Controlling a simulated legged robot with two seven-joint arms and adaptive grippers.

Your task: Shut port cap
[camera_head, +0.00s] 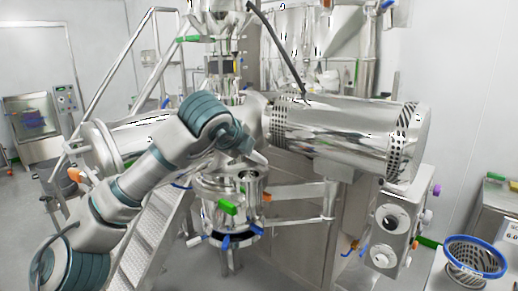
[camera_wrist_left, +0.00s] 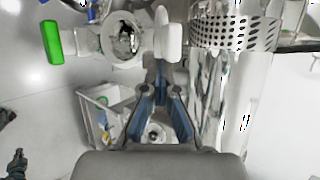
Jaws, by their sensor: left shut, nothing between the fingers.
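A round open port (camera_wrist_left: 122,38) with a metal rim shows at the top of the left wrist view. A pale, rounded piece (camera_wrist_left: 168,36) stands edge-on just right of it and looks like the port cap, swung open. In the head view the port (camera_head: 246,181) tops the steel vessel at the centre, and my gripper hides part of that area. My left gripper (camera_head: 257,157) is above and beside the port; in the wrist view its fingers (camera_wrist_left: 160,67) converge, shut and empty, just below the cap-like piece. Contact cannot be told. My right gripper is not in view.
A large horizontal steel cylinder (camera_head: 335,133) lies close to the right of my gripper. A green handle (camera_head: 228,208) and blue handles (camera_head: 227,242) stick out from the vessel. A staircase (camera_head: 150,245) stands left. A blue-rimmed basket (camera_head: 474,256) sits at lower right.

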